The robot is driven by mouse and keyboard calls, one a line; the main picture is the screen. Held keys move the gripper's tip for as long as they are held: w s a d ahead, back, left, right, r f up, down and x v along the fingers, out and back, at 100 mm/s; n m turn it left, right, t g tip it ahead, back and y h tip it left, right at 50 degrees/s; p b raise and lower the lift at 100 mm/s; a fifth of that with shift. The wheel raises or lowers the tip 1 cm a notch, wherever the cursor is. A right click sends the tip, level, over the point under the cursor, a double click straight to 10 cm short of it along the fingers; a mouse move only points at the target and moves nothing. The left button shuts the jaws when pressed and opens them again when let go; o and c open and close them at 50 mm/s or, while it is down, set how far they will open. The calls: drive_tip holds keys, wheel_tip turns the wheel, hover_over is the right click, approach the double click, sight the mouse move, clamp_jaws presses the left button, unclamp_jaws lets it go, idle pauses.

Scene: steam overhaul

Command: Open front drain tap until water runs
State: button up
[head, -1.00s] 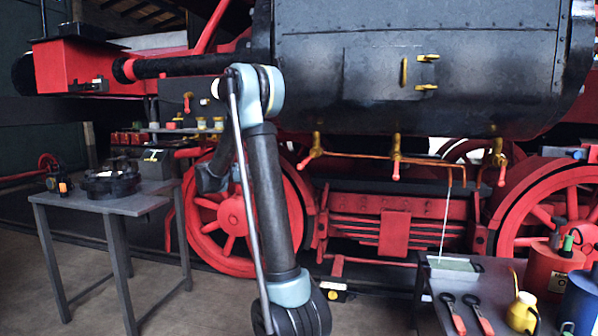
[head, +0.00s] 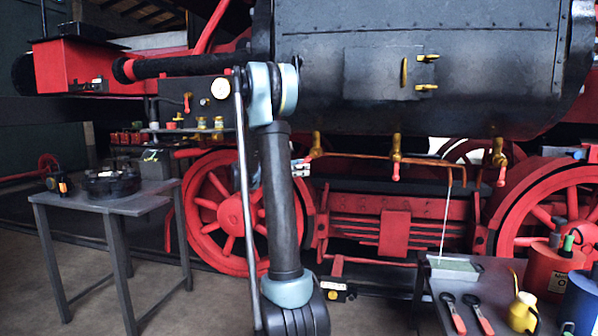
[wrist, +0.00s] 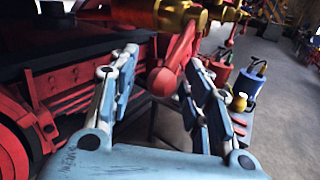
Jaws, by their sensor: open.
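Three brass drain taps with red handles hang under the black cylinder in the head view. The left one, the front tap (head: 316,146), is just right of my arm. In the wrist view a red ball-ended handle (wrist: 162,81) lies between the fingers of my open gripper (wrist: 160,88), below a brass tap body (wrist: 178,14). I cannot tell whether either finger touches it. In the head view my gripper (head: 301,166) is mostly hidden behind my arm, close to the front tap. A thin pale stream (head: 444,220) falls from the copper pipework at right.
A middle tap (head: 396,156) and a rear tap (head: 498,154) share the copper pipe (head: 365,155). The stream reaches a tray (head: 455,265) on the right bench, beside wrenches (head: 465,313) and a yellow oil can (head: 522,312). A grey table (head: 150,203) stands left.

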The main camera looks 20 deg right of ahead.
drive_tip(key=shift+c, duration=0.5)
clamp_jaws()
drive_tip(key=shift+w, duration=0.1)
